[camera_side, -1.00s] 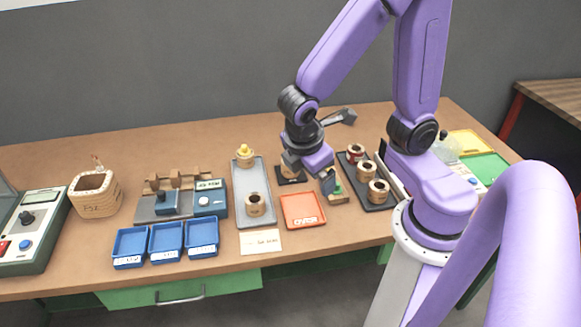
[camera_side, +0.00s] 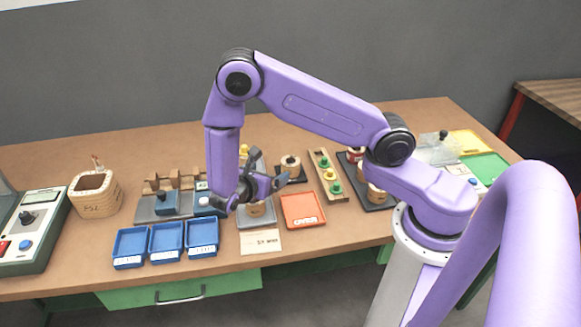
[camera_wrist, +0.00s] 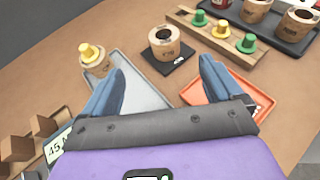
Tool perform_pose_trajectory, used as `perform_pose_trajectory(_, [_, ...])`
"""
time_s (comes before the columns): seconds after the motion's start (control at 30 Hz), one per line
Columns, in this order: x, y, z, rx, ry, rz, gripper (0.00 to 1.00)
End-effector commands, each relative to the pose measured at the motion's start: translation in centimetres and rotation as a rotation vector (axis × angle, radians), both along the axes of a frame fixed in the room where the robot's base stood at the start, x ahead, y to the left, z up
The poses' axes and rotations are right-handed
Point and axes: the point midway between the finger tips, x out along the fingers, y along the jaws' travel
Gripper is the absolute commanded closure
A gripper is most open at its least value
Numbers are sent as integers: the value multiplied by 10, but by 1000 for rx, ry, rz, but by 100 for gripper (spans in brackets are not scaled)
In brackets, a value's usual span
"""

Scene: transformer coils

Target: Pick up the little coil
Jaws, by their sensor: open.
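Several tan coils are on the bench; which one is the little coil is not certain. I cannot make that coil out in the wrist view. Another coil sits on a black pad, seen in the side view (camera_side: 290,163) and the wrist view (camera_wrist: 163,44). A coil with a yellow knob (camera_wrist: 93,58) stands at the far end of the grey tray. My gripper (camera_wrist: 160,72) is open, its fingers spread above the grey tray, with nothing visible between them.
An orange tray (camera_side: 301,211) lies right of the grey tray. A wooden peg strip (camera_side: 323,167) and a black tray (camera_wrist: 230,12) with coils are farther right.

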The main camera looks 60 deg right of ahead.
Motion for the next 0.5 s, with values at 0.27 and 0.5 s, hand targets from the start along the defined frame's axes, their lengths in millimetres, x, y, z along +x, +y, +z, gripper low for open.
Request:
perform_pose_trajectory(0.27, [6, -41, -17, -2, 3, -5, 7])
perform_pose_trajectory(0.5, [12, -82, -35, 1, 2, -7, 7])
